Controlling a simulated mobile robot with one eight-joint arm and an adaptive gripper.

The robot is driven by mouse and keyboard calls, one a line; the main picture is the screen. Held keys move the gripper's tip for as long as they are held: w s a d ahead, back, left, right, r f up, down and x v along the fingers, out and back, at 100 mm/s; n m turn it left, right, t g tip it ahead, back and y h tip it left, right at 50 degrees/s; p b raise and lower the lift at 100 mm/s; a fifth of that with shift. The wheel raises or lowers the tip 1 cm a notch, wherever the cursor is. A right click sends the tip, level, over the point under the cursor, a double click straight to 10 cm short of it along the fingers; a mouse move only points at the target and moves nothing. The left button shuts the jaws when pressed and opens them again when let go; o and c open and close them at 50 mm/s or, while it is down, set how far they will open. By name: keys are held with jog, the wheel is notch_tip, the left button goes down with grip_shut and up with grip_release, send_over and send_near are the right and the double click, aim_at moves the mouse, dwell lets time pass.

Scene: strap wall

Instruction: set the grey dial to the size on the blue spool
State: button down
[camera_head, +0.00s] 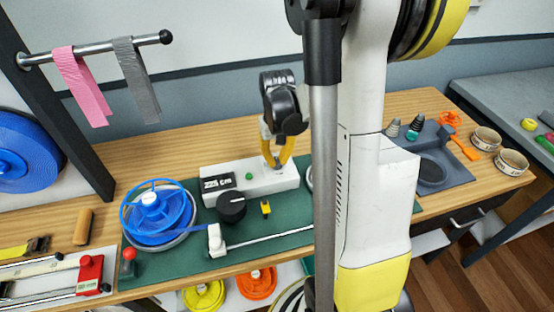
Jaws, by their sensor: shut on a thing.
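My gripper (276,160) points down with its yellow fingers at the top of a white box (260,183). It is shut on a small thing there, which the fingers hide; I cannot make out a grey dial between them. The box has a dark display (217,184) ending in "cm"; its digits are too small to read surely. A green button (249,176) is beside the display. A black round knob (231,206) is in front of the box. A blue spool (158,208) lies at the left of the green mat; no size on it is readable.
A larger blue roll (20,155) hangs at the far left. A pink strap (82,88) and a grey strap (137,82) hang from a rail. A metal rod (268,238) crosses the mat's front. My own arm blocks the middle right.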

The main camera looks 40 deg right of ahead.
jog(key=n, duration=1.1)
jog(key=shift+n, duration=0.3)
dwell(0.3)
jog(key=c, duration=1.5)
grip_release()
